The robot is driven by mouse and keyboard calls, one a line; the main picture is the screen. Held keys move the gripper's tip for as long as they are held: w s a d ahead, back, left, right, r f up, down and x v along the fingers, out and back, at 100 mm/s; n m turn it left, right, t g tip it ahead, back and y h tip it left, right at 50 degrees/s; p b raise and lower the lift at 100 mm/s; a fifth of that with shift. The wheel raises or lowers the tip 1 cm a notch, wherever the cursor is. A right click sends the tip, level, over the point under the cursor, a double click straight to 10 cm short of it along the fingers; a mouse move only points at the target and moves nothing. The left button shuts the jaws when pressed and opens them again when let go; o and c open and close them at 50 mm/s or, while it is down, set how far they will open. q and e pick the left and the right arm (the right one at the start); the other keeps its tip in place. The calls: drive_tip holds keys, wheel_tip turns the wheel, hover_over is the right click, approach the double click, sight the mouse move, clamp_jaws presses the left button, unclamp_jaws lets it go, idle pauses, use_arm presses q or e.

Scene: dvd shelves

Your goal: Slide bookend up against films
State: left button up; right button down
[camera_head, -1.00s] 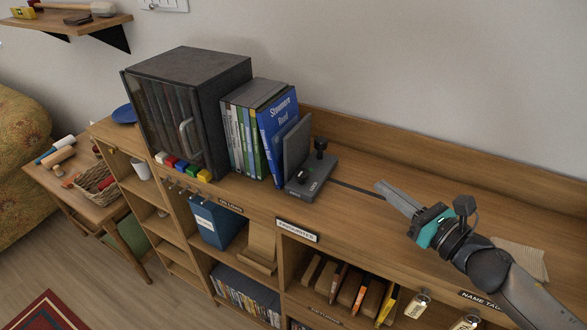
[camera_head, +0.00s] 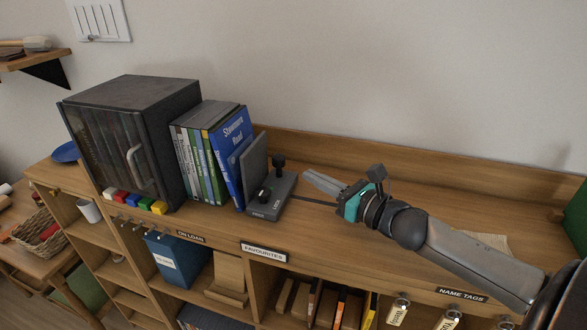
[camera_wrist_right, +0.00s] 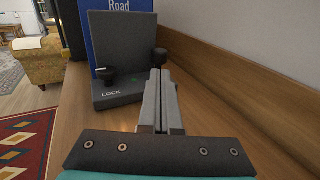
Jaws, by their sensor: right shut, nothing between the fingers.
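The dark grey bookend (camera_head: 272,192) stands on the shelf top, its upright plate beside the leaning blue film case (camera_head: 232,150). Its base carries black knobs, and the word LOCK reads on it in the right wrist view (camera_wrist_right: 128,92). The row of films (camera_head: 200,160) stands to the left, between the blue case and a dark cabinet. My right gripper (camera_head: 308,180) is shut and empty, just right of the bookend, pointing at it. In the right wrist view its fingers (camera_wrist_right: 160,85) appear close to the base; contact is unclear. My left gripper is out of view.
A dark glass-door cabinet (camera_head: 125,140) stands left of the films, with coloured blocks (camera_head: 137,202) along its front. A back ledge (camera_head: 330,155) borders the wall. A cloth (camera_head: 490,242) lies behind my right arm.

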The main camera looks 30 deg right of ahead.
approach(267, 159)
drive_tip(key=shift+w+d, duration=0.2)
drive_tip(key=shift+w, duration=0.6)
drive_tip(key=shift+w+d, duration=0.2)
drive_tip(key=shift+w, duration=0.6)
drive_tip(key=shift+w+a, duration=1.3)
drive_tip(key=shift+w, duration=0.2)
drive_tip(key=shift+d, duration=0.1)
